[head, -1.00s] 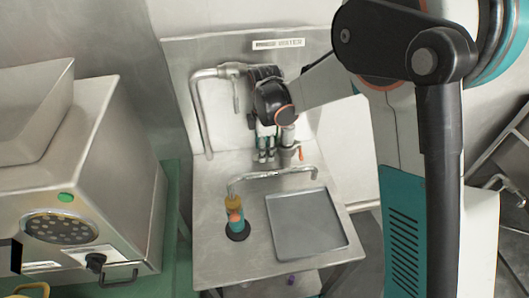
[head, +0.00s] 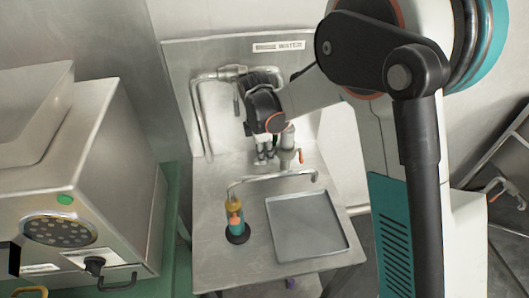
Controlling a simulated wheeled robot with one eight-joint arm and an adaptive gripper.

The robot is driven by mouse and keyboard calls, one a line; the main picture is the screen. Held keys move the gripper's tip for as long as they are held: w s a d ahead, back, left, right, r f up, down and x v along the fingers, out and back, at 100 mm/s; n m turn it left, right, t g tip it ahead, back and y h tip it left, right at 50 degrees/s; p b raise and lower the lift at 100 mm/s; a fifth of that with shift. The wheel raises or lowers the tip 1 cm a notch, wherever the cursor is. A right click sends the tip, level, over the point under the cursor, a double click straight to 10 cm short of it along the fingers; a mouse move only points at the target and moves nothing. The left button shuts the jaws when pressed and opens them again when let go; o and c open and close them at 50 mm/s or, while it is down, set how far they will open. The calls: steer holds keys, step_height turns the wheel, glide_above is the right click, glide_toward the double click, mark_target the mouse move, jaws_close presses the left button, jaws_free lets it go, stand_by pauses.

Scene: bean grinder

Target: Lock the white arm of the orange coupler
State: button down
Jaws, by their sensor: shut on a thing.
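My gripper (head: 265,155) points down over the back of the steel counter, below its black wrist. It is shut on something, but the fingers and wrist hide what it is. I cannot clearly make out the orange coupler or its white arm. A small orange piece (head: 300,157) shows just right of the fingers, beside a grey upright fitting (head: 287,140). A bottle (head: 236,215) with yellow, orange and teal parts stands at the left front of the counter.
A bent steel pipe (head: 203,125) runs along the backsplash, left of my wrist. A spout (head: 272,178) crosses above the counter between my gripper and a square sunken tray (head: 306,225). A large steel machine (head: 90,180) stands at the left.

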mark_target(265, 154)
steer(key=c, duration=1.5)
jaws_free()
step_height(265, 154, up, 10)
steer(key=shift+f, duration=0.1)
